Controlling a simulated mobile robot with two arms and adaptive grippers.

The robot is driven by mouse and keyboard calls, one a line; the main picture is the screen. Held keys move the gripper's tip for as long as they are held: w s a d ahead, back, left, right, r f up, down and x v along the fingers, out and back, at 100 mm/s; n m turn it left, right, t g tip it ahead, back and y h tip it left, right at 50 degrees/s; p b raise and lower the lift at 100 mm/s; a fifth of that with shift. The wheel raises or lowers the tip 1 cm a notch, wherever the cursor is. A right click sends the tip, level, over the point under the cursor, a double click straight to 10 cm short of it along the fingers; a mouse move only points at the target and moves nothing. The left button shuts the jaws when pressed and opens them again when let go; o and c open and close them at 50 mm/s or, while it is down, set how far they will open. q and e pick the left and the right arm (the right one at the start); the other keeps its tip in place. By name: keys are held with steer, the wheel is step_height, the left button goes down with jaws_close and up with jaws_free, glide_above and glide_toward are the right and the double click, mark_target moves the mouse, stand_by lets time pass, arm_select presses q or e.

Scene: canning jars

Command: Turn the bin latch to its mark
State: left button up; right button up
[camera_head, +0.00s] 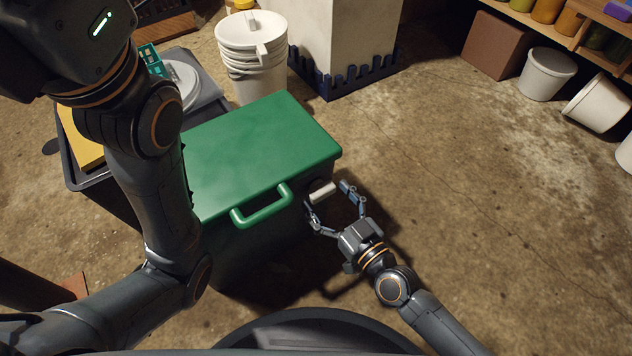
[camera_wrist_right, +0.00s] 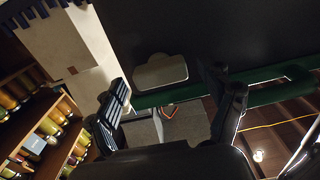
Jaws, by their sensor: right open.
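The bin (camera_head: 245,150) is dark with a green lid and a green front handle (camera_head: 262,206). Its pale latch (camera_head: 321,192) sticks out from the right-hand side near the handle corner. In the right wrist view the latch (camera_wrist_right: 160,72) is a pale rounded bar against the dark bin wall. My right gripper (camera_head: 329,196) is open, its fingers on either side of the latch; I cannot tell whether they touch it. Its fingers also frame the latch in the wrist view (camera_wrist_right: 174,88). The latch's mark is not discernible. My left arm crosses the left side; its gripper is not in view.
White stacked buckets (camera_head: 252,55) and a pale pillar (camera_head: 340,40) stand behind the bin. A grey cart (camera_head: 205,88) is at its left. White tubs (camera_head: 546,74) and a jar shelf (camera_head: 600,40) are at the upper right. The floor right of the bin is clear.

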steer(key=shift+w+a, duration=0.2)
steer(key=shift+w, duration=0.05)
steer(key=shift+c, duration=0.6)
steer(key=c, duration=1)
steer(key=shift+r, duration=0.1)
